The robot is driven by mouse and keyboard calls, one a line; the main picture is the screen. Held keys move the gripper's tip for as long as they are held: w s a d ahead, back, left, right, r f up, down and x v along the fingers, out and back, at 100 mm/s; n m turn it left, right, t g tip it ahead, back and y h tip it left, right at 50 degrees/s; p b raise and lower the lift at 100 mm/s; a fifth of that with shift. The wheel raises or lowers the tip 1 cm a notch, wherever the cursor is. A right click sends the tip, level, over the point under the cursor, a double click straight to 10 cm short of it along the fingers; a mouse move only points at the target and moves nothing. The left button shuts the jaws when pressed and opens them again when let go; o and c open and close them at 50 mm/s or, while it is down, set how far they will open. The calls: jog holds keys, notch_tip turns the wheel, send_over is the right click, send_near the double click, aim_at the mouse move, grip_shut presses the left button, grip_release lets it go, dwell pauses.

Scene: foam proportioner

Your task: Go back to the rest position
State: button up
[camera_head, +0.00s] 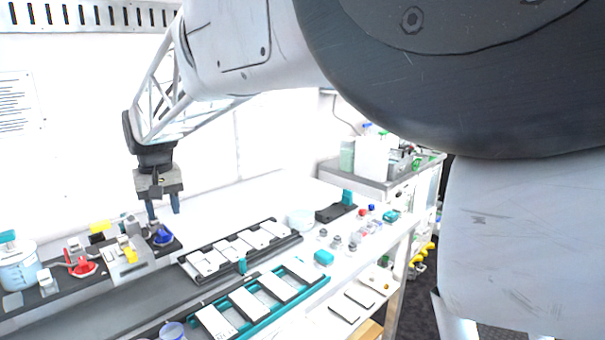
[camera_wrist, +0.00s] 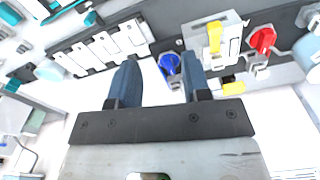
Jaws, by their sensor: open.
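My gripper (camera_head: 162,205) hangs at the end of my arm in the head view, above the back end of the row of fixtures. Its two blue-grey fingers (camera_wrist: 160,82) are apart in the wrist view, with nothing held between them. A blue knob valve (camera_head: 162,236) stands just below the fingers in the head view. The blue knob also shows beyond the fingertips in the wrist view (camera_wrist: 169,62), apart from them as far as I can tell. A yellow-handled fixture (camera_head: 128,252) and a red knob valve (camera_head: 80,264) stand to its left in the head view.
A black rack with white plates (camera_head: 240,248) and a teal rack (camera_head: 262,305) lie right of the fixtures. Small bottles (camera_head: 350,240) and a raised grey shelf (camera_head: 370,182) are farther right. The white wall is behind my gripper.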

jog(key=s+d+m+t, duration=0.15)
jog(key=s+d, duration=0.25)
jog(key=d, duration=1.2)
jog(key=s+d+m, duration=0.2)
jog(key=s+d, duration=0.3)
jog(key=d, duration=1.1)
jog(key=s+d+f+m, duration=0.2)
jog(key=s+d+f, duration=0.2)
jog(key=s+d, duration=0.5)
jog(key=s+d+f+m, duration=0.1)
jog(key=s+d+f, duration=0.4)
jog(key=s+d, duration=0.4)
jog(key=s, duration=0.2)
jog(key=shift+s+d+m+t, duration=0.2)
jog(key=shift+s+m+t, duration=0.1)
jog(key=shift+m+t, duration=0.05)
